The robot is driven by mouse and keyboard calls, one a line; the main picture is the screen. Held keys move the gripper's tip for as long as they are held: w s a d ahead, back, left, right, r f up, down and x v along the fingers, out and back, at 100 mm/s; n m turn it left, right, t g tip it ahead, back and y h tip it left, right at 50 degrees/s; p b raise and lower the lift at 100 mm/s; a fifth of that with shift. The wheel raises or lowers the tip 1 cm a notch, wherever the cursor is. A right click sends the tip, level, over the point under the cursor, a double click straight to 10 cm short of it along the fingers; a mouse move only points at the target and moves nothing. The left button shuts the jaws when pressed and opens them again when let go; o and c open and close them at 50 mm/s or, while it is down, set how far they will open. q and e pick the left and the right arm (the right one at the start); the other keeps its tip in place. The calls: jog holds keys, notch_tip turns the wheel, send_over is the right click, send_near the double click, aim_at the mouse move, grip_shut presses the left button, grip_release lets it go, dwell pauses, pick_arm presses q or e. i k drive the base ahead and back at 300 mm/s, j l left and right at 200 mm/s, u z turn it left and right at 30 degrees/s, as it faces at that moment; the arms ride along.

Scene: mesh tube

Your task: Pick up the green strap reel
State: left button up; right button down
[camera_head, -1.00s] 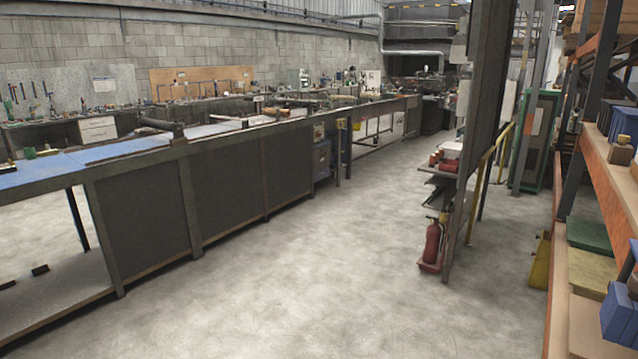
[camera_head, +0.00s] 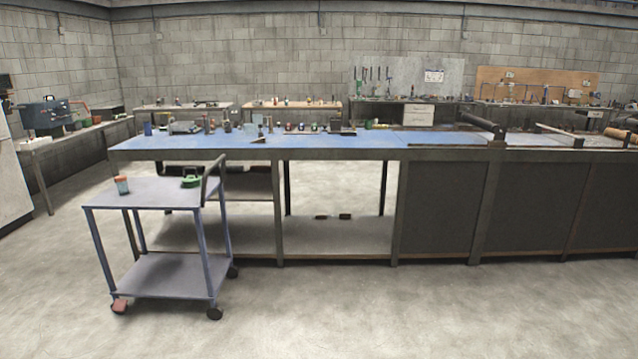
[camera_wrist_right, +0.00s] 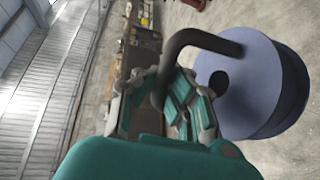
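A small green reel (camera_head: 192,180) lies on the top shelf of a grey-purple two-shelf cart (camera_head: 150,190), near its right end and close to the cart's dark upright handle (camera_head: 210,178). It looks like the strap reel, but it is small and far off. Neither gripper shows in the head view, and the reel stands well away across the floor. My right gripper (camera_wrist_right: 157,88) shows teal and grey in its wrist view. A dark bent bar (camera_wrist_right: 200,42) passes close to its fingers; I cannot tell whether they touch it. My left gripper is not in view.
A long blue-topped workbench (camera_head: 330,143) runs behind the cart, with small items on top. A side bench (camera_head: 75,135) stands at the left. The floor (camera_head: 400,305) in front is clear.

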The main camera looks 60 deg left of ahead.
aim_at(190, 181)
jog(key=j+u, duration=0.3)
jog(key=u, duration=0.15)
jog(key=j+u, duration=0.3)
jog(key=u, duration=0.15)
jog(key=i+j+u, duration=0.1)
jog(key=j+u, duration=0.15)
jog(key=u, duration=0.2)
jog(key=i+j+u, duration=0.15)
jog(key=u, duration=0.35)
jog(key=i+j+u, duration=0.15)
jog(key=u, duration=0.3)
jog(key=i+j+u, duration=0.4)
jog(key=i+u, duration=0.2)
jog(key=i, duration=0.25)
jog(key=i+j+u, duration=0.1)
jog(key=i+u, duration=0.2)
jog(key=i, duration=0.15)
